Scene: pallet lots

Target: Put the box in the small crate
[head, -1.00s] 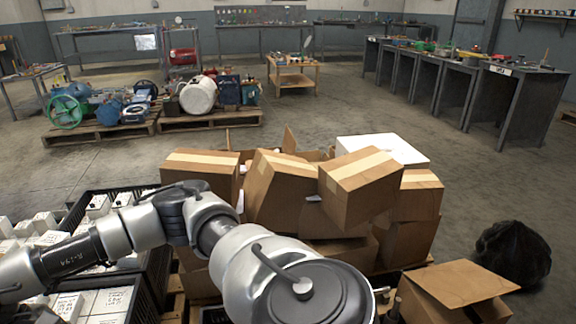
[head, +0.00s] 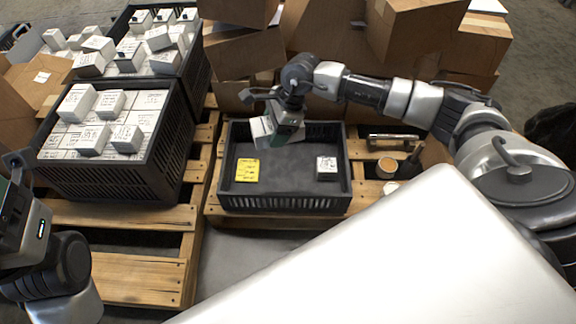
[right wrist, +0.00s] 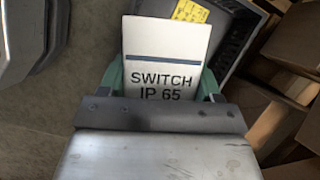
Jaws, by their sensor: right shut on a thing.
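The box (head: 265,131), white with a dark stripe, is in my right gripper (head: 284,132), above the back of the small crate. In the right wrist view the box (right wrist: 166,58) reads "SWITCH IP 65", between the green fingers of my right gripper (right wrist: 161,82). The small crate (head: 285,203) is black and low, on a wooden pallet.
Two taller black crates (head: 112,180) full of white boxes stand left of the small crate. Cardboard boxes (head: 415,28) are stacked behind. A cup-like item (head: 387,167) and a dark handled tool stand to the right. A large white surface (head: 400,265) fills the front right.

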